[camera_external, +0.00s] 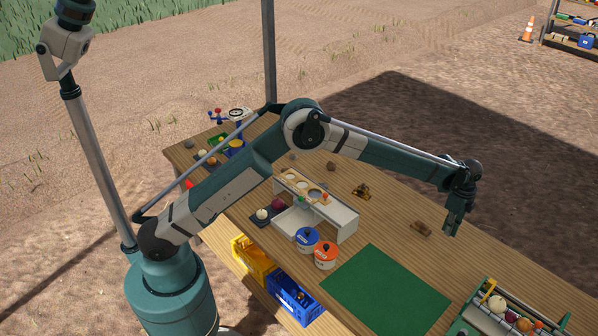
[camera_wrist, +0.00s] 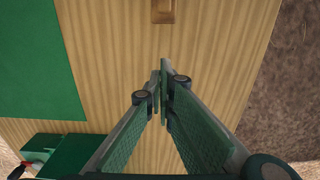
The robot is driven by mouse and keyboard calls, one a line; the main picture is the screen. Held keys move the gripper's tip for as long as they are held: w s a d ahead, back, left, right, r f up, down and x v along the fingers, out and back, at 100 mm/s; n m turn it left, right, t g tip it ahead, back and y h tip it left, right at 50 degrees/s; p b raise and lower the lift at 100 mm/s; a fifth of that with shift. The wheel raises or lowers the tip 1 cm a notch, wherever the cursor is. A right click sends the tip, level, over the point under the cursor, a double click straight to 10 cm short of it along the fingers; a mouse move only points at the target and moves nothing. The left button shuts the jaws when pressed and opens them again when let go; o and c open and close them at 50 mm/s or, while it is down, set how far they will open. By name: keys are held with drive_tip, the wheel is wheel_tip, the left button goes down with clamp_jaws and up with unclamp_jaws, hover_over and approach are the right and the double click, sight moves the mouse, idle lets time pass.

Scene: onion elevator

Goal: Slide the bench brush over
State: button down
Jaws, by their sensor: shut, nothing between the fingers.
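A small brown object (camera_external: 421,228), which looks like the bench brush, lies on the wooden table near its far edge. Its wooden-looking end (camera_wrist: 163,10) shows at the top of the wrist view; the rest is cut off there. My gripper (camera_external: 451,232) points down just to the right of it in the external view, apart from it. In the wrist view my gripper's fingers (camera_wrist: 162,88) are together with nothing between them. I cannot tell their exact height above the table.
A green mat (camera_external: 385,290) lies nearer the front. A green crate (camera_external: 470,322) with balls stands at the lower right. Two lidded pots (camera_external: 325,255) and a white stand (camera_external: 345,222) are left of the mat. Bare wood surrounds the brush.

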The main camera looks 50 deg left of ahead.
sight(396, 219)
wheel_tip(396, 219, down, 8)
drive_tip(key=shift+f+b, duration=0.15)
drive_tip(key=shift+b, duration=0.3)
drive_tip(key=a, duration=0.2)
drive_tip(key=shift+a, duration=0.3)
drive_tip(key=shift+a+f, duration=0.1)
drive_tip(key=shift+a, duration=0.6)
drive_tip(key=shift+a, duration=0.1)
drive_tip(key=a+b, duration=0.2)
drive_tip(key=a, duration=1.8)
drive_tip(key=shift+a, duration=0.1)
